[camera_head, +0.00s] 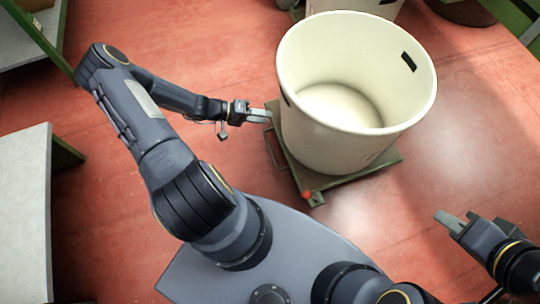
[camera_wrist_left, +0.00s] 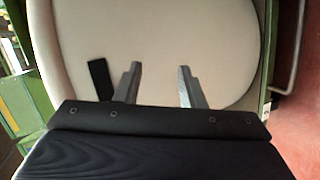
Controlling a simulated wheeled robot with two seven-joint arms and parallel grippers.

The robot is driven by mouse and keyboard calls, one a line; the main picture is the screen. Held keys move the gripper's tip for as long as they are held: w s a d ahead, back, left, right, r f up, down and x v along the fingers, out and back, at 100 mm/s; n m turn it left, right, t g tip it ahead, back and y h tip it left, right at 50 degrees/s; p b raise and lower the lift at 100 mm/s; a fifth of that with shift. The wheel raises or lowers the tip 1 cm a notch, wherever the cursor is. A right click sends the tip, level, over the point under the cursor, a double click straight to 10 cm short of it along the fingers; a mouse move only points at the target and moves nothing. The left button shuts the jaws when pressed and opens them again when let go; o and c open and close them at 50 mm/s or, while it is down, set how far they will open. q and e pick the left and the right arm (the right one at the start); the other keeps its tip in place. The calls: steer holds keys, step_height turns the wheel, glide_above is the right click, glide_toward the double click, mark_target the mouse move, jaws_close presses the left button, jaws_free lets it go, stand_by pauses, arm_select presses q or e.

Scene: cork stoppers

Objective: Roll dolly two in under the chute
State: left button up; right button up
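A large cream tub (camera_head: 305,130) stands on a low green dolly (camera_head: 375,168) with a red spot at its front corner. No number on the dolly is readable. A thin metal handle loop (camera_head: 270,151) sticks out on the dolly's left side; a metal bar also shows in the left wrist view (camera_wrist_left: 296,60). My left gripper (camera_head: 262,115) is at the tub's left side, above the handle. In the left wrist view its fingers (camera_wrist_left: 157,85) are apart with nothing between them, in front of the pale tub. My right gripper (camera_head: 455,216) is open and empty, right of the dolly.
Another cream tub (camera_head: 375,7) stands behind, partly cut off. A grey-topped table (camera_head: 25,215) is at the left and a green-edged bench (camera_head: 25,35) at the top left. The red floor (camera_head: 225,50) is open left of the dolly. No chute is recognisable.

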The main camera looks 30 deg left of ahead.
mark_target(270, 148)
arm_select(q)
steer(key=s+a+f+n+t+y+b, duration=0.1)
steer(key=s+f+n+t+y+b, duration=0.2)
steer(key=f, duration=1.1)
steer(key=f+n+t+y+b, duration=0.35)
steer(key=f+n+b, duration=0.2)
steer(key=f, duration=0.85)
steer(key=shift+t, duration=0.45)
steer(key=b+x, duration=0.1)
steer(key=x, duration=0.2)
steer(key=b+x, duration=0.2)
steer(key=x, duration=0.2)
steer(key=shift+w+f, duration=0.25)
steer(key=shift+f, duration=0.05)
steer(key=shift+c, duration=0.4)
jaws_close()
